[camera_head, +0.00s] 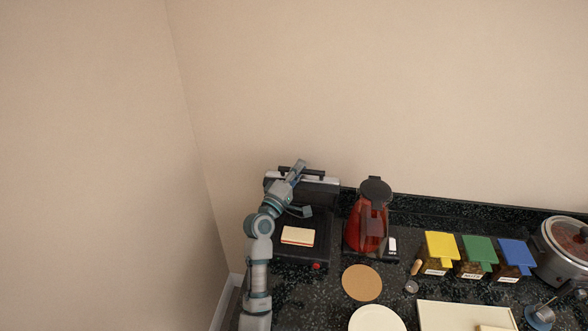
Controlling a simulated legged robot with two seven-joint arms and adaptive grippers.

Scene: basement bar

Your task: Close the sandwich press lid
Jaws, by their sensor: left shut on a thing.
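The sandwich press (284,253) stands at the left end of the dark counter, below the wall. Its lid (326,187) is raised, standing up at the back with its dark handle along the top. A sandwich (298,236) lies on the lower plate. My left arm comes up from the bottom and passes in front of the lid's left part. My left gripper (301,169) is at the lid's handle and is shut on it; its fingers are small and hard to make out against the dark handle.
A red jug with a black top (367,220) stands close to the press's right side. A round brown board (362,282) and a white plate (377,320) lie in front. Jars with yellow (441,247), green and blue lids and a cooker (562,250) stand further right.

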